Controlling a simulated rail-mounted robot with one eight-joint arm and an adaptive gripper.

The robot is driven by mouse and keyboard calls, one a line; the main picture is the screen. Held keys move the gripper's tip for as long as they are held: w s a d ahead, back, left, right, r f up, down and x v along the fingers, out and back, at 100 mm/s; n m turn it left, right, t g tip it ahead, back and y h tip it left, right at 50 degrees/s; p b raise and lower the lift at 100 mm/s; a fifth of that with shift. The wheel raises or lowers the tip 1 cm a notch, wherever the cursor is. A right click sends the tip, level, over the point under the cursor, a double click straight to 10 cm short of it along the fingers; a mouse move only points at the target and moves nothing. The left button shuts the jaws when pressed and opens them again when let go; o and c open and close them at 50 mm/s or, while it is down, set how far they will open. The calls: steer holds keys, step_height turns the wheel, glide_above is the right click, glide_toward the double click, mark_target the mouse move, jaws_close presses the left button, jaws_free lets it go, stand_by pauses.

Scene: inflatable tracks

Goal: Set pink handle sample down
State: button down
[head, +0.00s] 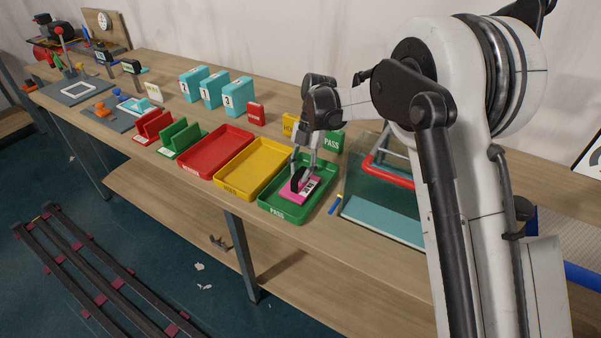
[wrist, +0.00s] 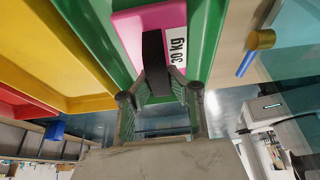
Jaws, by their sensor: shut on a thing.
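The pink handle sample (head: 291,194) is in the green PASS tray (head: 268,204) in the head view. It looks to be at the tray floor, though contact is not clear. In the wrist view the pink block (wrist: 127,36) shows a white "30 kg" label and a black strap handle (wrist: 154,55). My gripper (head: 305,176) reaches down from above and is shut on the black handle. In the wrist view its fingers (wrist: 160,84) are either side of the strap. Part of the sample is hidden behind my gripper.
The yellow tray (head: 224,181) and the red tray (head: 186,164) are left of the green tray. A green PASS block (head: 333,143) stands behind it. A clear-walled box (head: 385,219) with a red bar is to the right. A small blue-and-yellow piece (head: 335,205) lies between.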

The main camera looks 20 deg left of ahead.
steer(key=c, duration=1.7)
jaws_free()
steer(key=v, duration=1.2)
steer(key=shift+r, duration=0.1)
